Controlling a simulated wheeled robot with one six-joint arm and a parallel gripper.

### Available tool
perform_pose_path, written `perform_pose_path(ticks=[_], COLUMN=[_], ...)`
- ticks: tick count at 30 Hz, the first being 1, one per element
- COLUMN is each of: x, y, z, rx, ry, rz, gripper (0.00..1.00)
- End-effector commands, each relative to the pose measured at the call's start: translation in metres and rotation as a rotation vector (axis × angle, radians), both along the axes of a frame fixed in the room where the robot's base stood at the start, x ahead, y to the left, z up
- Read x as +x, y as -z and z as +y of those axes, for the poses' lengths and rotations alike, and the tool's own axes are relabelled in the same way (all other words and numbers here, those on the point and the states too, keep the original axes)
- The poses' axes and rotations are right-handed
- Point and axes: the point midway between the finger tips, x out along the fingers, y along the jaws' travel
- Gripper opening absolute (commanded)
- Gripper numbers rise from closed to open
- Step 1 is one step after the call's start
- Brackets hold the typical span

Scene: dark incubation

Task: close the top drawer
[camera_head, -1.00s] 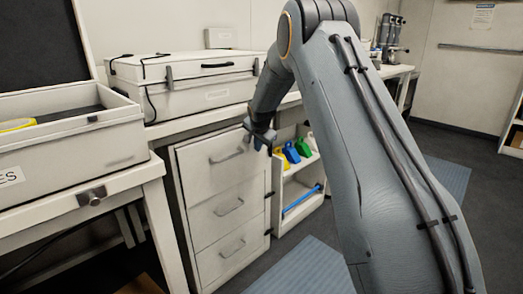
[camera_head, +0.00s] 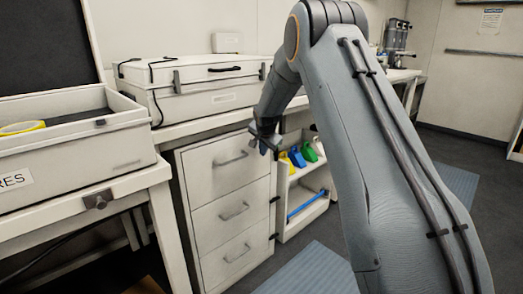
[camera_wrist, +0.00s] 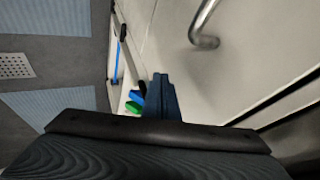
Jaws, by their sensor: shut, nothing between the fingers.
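The top drawer (camera_head: 212,179) is the uppermost of three pale drawers in a cabinet under the bench. In the head view its front looks about level with the drawers below; I cannot tell whether a small gap is left. Its metal bar handle (camera_head: 232,159) also shows in the wrist view (camera_wrist: 203,30). My gripper (camera_head: 264,145) is at the drawer's upper right corner, right of the handle and not around it. In the wrist view its dark fingers (camera_wrist: 163,97) are together and empty, close to the pale front. Whether they touch it is unclear.
A lidded case (camera_head: 205,95) stands on the bench above. At left is an open bin (camera_head: 75,150) on a table. Right of the cabinet, a low shelf holds colored bottles (camera_head: 298,158) and a blue rod (camera_head: 304,203). Floor with a blue mat (camera_head: 310,272) lies in front.

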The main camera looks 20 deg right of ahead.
Motion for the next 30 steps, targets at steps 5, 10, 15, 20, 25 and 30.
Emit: perform_pose_path(ticks=[5, 10, 15, 20, 25, 30], x=[-0.025, -0.047, -0.064, -0.073, -0.094, -0.166], y=[-0.016, -0.043, -0.065, -0.076, -0.084, -0.096], z=[-0.012, -0.008, -0.003, -0.001, 0.012, 0.055], rx=[-0.001, -0.001, -0.001, 0.000, -0.016, -0.081], ry=[0.005, 0.005, 0.004, 0.004, -0.036, -0.201], rz=[0.003, 0.006, 0.009, 0.010, 0.038, 0.149], gripper=[0.00, 0.00, 0.00, 0.00, 0.00, 0.00])
